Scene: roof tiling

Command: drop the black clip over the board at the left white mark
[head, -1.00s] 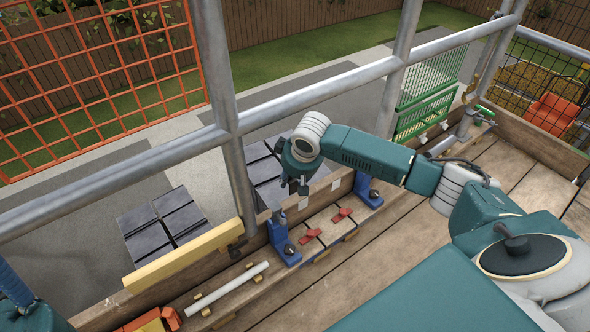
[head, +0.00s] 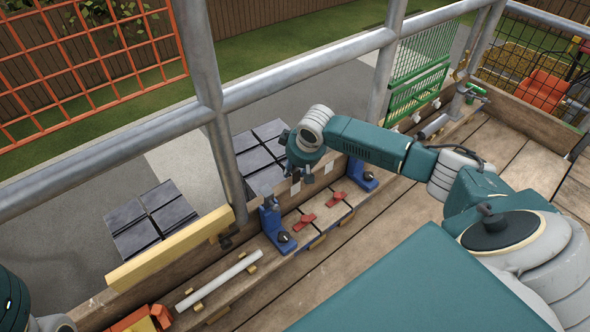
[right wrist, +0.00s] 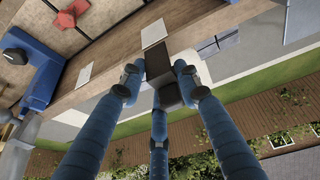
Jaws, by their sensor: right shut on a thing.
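My right gripper (head: 303,176) is shut on the black clip (head: 295,174), low over the upright wooden board (head: 312,183). In the right wrist view the dark clip (right wrist: 168,62) sits between the blue fingers (right wrist: 161,84). Its far end reaches close beside the left white mark (right wrist: 153,33). That mark also shows in the head view (head: 296,189), just under the clip. The right white mark (right wrist: 83,75) is farther along the board. I cannot tell whether the clip touches the board. My left gripper is not in view.
Blue clamps (head: 276,226) and (head: 361,175) stand by the board. Red pieces (head: 304,221) lie on the wood between them. A white tube (head: 219,279) and a yellow beam (head: 171,249) lie to the left. Metal scaffold rails (head: 300,75) cross behind the arm.

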